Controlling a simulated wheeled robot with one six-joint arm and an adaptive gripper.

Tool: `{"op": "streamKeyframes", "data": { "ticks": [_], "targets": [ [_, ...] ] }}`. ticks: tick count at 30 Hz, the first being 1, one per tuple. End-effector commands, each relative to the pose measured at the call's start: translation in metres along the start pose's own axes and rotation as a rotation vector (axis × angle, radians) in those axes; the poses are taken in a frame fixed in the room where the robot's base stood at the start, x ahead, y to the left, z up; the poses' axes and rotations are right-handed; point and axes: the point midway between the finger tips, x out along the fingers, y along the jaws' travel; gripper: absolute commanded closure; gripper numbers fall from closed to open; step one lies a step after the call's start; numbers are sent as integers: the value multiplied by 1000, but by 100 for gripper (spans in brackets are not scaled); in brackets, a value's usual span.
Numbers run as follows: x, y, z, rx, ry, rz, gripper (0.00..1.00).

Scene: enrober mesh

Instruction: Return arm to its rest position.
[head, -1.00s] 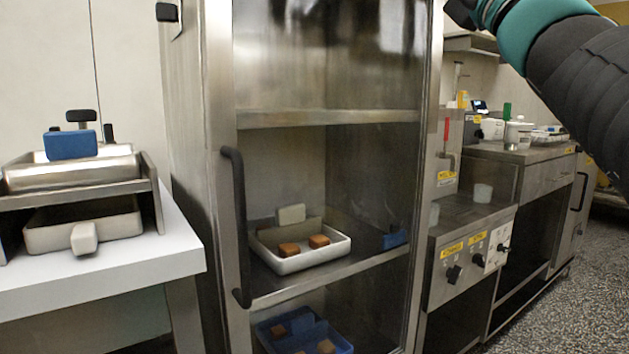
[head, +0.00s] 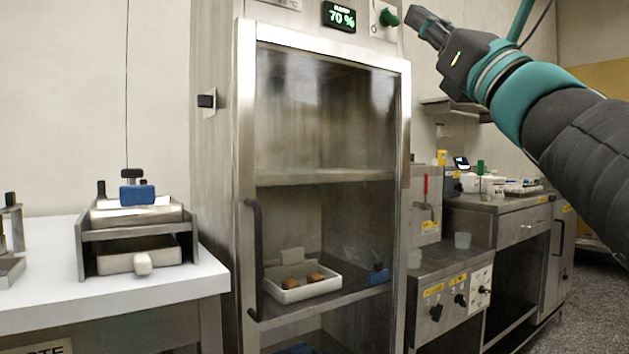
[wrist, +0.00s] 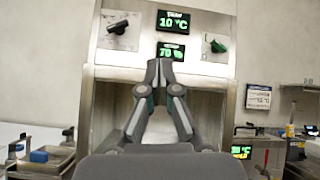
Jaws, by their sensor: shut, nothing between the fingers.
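My gripper (head: 427,27) is raised at the upper right in the head view, in front of the top of the tall steel cabinet (head: 245,150). The green knob (head: 389,18) is just left of its fingertips in the picture; I see no clear contact. In the wrist view my gripper (wrist: 159,72) is shut and empty, its fingers together in front of the cabinet's control panel. That panel has a dark knob (wrist: 118,27), a "10 °C" display (wrist: 174,22), a "70 %" display (wrist: 172,51) and the green knob (wrist: 218,46).
The cabinet's glass door with its black handle (head: 254,260) looks closed. Inside, a white tray (head: 330,286) holds two brown pieces. A white table (head: 170,285) with a steel rack (head: 135,235) stands left. A counter with knobs (head: 436,312) stands right. The floor (head: 585,310) is clear at far right.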

Motion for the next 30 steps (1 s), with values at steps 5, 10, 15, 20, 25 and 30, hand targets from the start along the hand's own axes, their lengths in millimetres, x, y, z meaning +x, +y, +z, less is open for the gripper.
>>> {"op": "streamKeyframes", "data": {
  "ticks": [5, 10, 15, 20, 25, 30],
  "targets": [
    [-5, 4, -31, -188, 97, 34, 100],
    [-18, 5, -76, -385, 226, 89, 100],
    [-49, 11, -138, -648, 408, 214, 100],
    [-100, 25, -206, -932, 604, 441, 100],
    [-168, 43, -264, -1187, 761, 758, 100],
    [-246, 60, -304, -1391, 851, 1136, 100]
  ]
}}
